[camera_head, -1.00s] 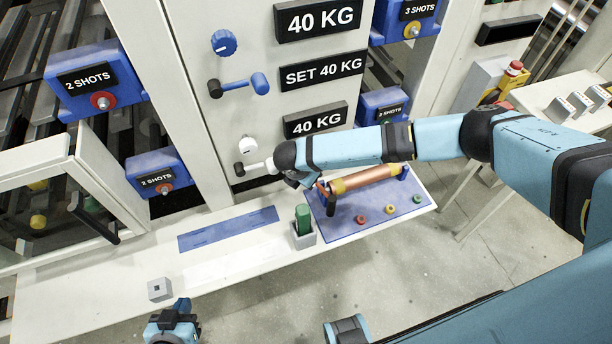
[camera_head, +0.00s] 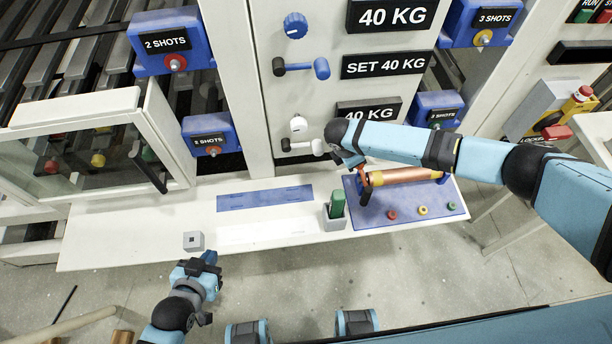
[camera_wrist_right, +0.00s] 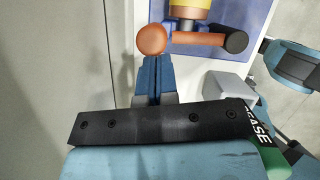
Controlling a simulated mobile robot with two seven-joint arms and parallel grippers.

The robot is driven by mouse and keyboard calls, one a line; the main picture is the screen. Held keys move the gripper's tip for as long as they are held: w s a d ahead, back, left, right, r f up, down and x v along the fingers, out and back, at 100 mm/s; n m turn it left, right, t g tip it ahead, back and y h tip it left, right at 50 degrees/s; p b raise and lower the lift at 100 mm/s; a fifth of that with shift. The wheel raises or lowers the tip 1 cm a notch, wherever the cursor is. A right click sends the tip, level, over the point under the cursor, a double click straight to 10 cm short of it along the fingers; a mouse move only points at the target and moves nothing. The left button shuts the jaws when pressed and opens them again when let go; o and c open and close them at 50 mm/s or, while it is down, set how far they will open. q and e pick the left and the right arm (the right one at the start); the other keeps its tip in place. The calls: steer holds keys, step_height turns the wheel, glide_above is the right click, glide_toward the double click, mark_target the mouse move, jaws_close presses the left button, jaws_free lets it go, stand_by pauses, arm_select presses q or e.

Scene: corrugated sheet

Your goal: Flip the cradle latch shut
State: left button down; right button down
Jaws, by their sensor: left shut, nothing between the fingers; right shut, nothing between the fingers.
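A copper and yellow cylinder (camera_head: 400,175) lies in a cradle on a blue plate (camera_head: 374,217). At its left end, an orange arm with a black end (camera_head: 364,195) points toward the plate's front. In the right wrist view this arm (camera_wrist_right: 200,39) runs to the right, beside a round orange knob (camera_wrist_right: 151,40). I cannot tell for sure which part is the latch. My right gripper (camera_wrist_right: 152,62) is shut and empty, its tips right at the knob; touching or not is unclear. My left gripper (camera_head: 208,264) is shut and empty, in front of the bench's left part.
A green bottle-like item (camera_head: 337,204) stands in a grey holder left of the plate. A small grey block (camera_head: 194,241) sits on the bench (camera_head: 130,231) near my left gripper. The cabinet with levers and weight signs rises close behind. Three coloured buttons line the plate's front.

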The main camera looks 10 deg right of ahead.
steer(key=s+a+r+n+t+b, duration=0.1)
steer(key=s+a+r+n+b, duration=0.3)
steer(key=r, duration=0.6)
steer(key=s+a+m+t+y+p, duration=0.1)
steer(key=s+a+m+y+p, duration=0.2)
steer(key=a, duration=0.4)
steer(key=s+a+r+m+t+y+p, duration=0.1)
steer(key=s+a+m+y+p, duration=0.3)
steer(key=s+a+m+y, duration=0.2)
steer(key=shift+s+a+r+m+t+y+p, duration=0.3)
steer(key=shift+a+m+y, duration=0.4)
steer(key=shift+a, duration=0.6)
